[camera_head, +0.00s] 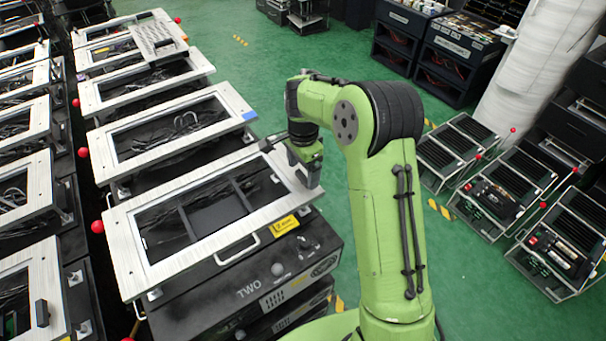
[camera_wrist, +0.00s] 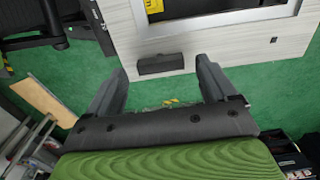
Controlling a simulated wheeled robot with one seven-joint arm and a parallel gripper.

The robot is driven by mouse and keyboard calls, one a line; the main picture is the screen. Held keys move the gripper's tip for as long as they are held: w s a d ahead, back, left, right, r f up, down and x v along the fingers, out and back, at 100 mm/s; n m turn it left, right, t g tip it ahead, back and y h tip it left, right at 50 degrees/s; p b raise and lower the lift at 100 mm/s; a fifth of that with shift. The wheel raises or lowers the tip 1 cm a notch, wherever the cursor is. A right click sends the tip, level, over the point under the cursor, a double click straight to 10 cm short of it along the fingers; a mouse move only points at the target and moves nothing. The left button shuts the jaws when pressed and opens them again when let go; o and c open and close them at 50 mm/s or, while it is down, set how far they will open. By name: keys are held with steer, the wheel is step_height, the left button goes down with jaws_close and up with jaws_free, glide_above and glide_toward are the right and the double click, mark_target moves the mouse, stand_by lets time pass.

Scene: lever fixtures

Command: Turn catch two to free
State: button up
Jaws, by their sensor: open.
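The unit marked TWO (camera_head: 248,291) has a pale metal frame (camera_head: 128,245) around a dark opening. In the wrist view, catch two is a short dark bar (camera_wrist: 160,64) on the pale frame (camera_wrist: 225,50), lying along its edge. My gripper (camera_head: 305,172) is over the far right corner of the frame in the head view. In the wrist view my gripper (camera_wrist: 162,67) is open, one finger to each side of the catch, with gaps between. Contact is not visible. In the head view, my gripper and arm make the catch hard to make out.
Similar framed units (camera_head: 170,125) stand in a row behind, with red balls (camera_head: 97,227) along their left side. A yellow label (camera_head: 284,225) and a handle (camera_head: 238,250) are on unit two's near right side. Green floor (camera_head: 250,55) is open beyond.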

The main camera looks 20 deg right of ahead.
steer(key=shift+f, duration=0.8)
steer(key=shift+c, duration=0.4)
steer(key=c, duration=1)
